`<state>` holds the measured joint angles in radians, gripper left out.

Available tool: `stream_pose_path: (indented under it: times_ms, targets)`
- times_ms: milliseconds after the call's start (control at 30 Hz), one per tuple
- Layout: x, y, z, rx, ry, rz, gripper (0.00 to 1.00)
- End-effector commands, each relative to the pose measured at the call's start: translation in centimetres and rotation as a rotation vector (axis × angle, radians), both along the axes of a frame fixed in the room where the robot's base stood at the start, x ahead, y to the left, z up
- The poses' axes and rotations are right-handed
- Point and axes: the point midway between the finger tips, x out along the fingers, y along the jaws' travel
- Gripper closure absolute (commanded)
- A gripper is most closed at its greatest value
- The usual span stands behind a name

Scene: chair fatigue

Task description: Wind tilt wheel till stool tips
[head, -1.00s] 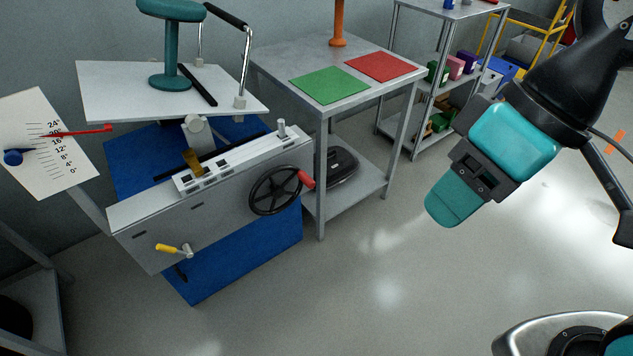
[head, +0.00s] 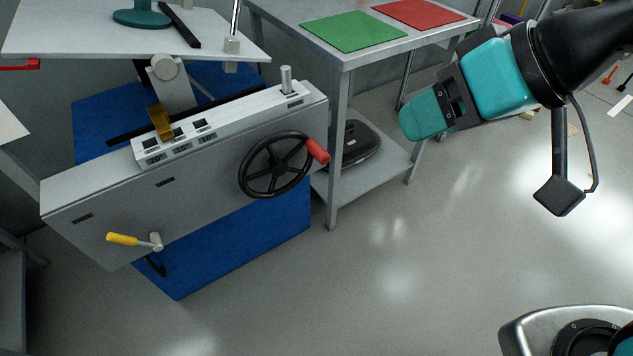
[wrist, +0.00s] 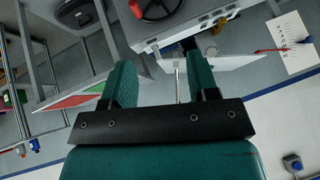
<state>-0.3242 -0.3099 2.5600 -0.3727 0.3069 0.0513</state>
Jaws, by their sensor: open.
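The tilt wheel (head: 275,165) is a black spoked handwheel with a red knob (head: 317,150), on the front of a grey machine housing (head: 110,215). In the wrist view the wheel (wrist: 158,8) shows upside down at the top edge. The stool (head: 142,18) is teal and stands on the white tilting plate (head: 70,35); only its base shows in the head view. My gripper is at the right, well apart from the wheel. In the wrist view my gripper (wrist: 160,80) has two teal fingers spread apart with nothing between them.
A yellow-handled crank (head: 123,239) sits low on the housing. A grey table (head: 290,12) with a green sheet (head: 355,31) and a red sheet (head: 418,13) stands right of the housing. The floor (head: 400,270) in front is clear.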

Motion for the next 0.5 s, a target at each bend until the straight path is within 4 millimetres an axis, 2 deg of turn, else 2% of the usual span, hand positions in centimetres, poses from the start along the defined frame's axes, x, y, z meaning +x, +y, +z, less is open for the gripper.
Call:
stream_pose_path:
  times_ms: [33, 500]
  targets:
    - [0.6, 0.3, -4.1, 0.021, -0.037, -0.015, 0.46]
    - [5.7, 2.2, -18.1, 0.256, -0.408, -0.155, 0.46]
